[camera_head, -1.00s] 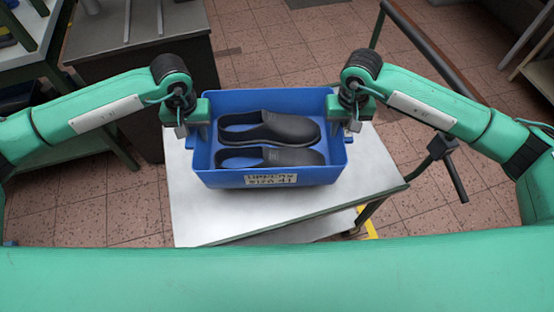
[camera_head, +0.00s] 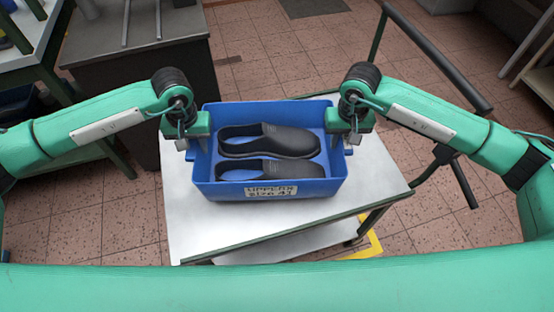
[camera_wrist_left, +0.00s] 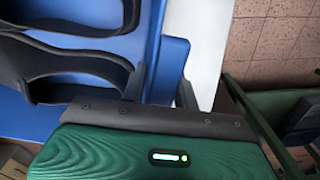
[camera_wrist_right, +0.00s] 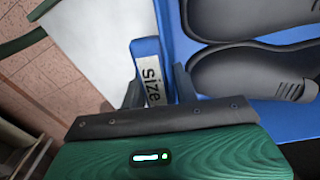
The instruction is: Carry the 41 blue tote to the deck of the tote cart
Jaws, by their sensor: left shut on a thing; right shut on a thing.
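The blue tote (camera_head: 325,190) holds two dark shoe-shaped pieces (camera_head: 268,140) and has a label (camera_head: 271,193) reading size 41. It is over the pale deck of the cart (camera_head: 375,180); I cannot tell whether it touches the deck or hangs just above. My left gripper (camera_head: 191,148) is shut on the tote's left end wall, which shows between the fingers in the left wrist view (camera_wrist_left: 161,88). My right gripper (camera_head: 349,142) is shut on the right end wall, also seen in the right wrist view (camera_wrist_right: 156,92). The tote looks about level.
The cart's handle bar (camera_head: 435,60) rises behind and right of the deck. A dark grey cabinet (camera_head: 140,50) stands at the back left, and a green-framed table (camera_head: 25,50) at the far left. Bare deck shows in front and right of the tote. A yellow floor marking (camera_head: 370,247) lies below.

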